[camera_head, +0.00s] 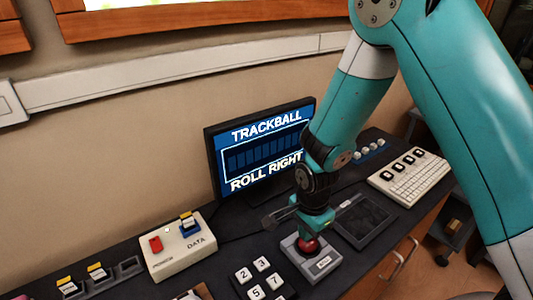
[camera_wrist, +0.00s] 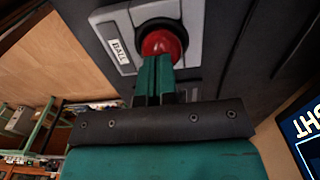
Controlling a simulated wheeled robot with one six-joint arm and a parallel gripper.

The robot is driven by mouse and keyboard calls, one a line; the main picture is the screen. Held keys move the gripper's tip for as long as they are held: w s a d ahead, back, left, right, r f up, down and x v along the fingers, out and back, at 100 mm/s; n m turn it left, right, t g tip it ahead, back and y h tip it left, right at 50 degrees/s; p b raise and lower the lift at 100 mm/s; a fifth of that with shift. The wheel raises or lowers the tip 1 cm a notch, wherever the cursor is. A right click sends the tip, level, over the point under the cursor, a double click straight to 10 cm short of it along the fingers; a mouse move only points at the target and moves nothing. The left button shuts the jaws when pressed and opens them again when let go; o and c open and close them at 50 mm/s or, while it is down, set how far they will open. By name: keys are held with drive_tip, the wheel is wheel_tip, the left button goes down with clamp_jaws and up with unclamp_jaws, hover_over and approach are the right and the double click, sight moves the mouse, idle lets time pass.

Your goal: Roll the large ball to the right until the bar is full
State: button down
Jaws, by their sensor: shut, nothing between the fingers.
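The large red ball (camera_head: 307,246) sits in a grey housing with a label (camera_head: 322,264) on the dark desk. In the wrist view the ball (camera_wrist: 161,43) shows in a black ring, beside the white label. My gripper (camera_head: 311,232) points down over the ball and its fingers are shut with nothing between them. In the wrist view the fingertips (camera_wrist: 156,62) overlap the ball's edge; I cannot tell for sure whether they touch it. The monitor (camera_head: 265,150) reads "TRACKBALL" and "ROLL RIGHT", with a bar of dark segments between the lines.
A dark tray (camera_head: 364,221) lies right of the ball housing, and a white keyboard (camera_head: 409,180) lies farther right.

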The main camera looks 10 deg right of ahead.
drive_tip(key=shift+f+b, duration=0.4)
drive_tip(key=shift+f, duration=0.2)
drive_tip(key=shift+w+d+r, duration=0.1)
drive_tip(key=shift+d, duration=0.15)
idle(0.3)
drive_tip(key=shift+w+d+p, duration=0.3)
drive_tip(key=shift+d, duration=0.5)
idle(0.5)
drive_tip(key=shift+r+p, duration=0.65)
drive_tip(key=shift+p, duration=0.05)
drive_tip(key=shift+s+a, duration=0.2)
drive_tip(key=shift+a, duration=0.35)
drive_tip(key=shift+s+a, duration=0.2)
drive_tip(key=shift+a, duration=0.3)
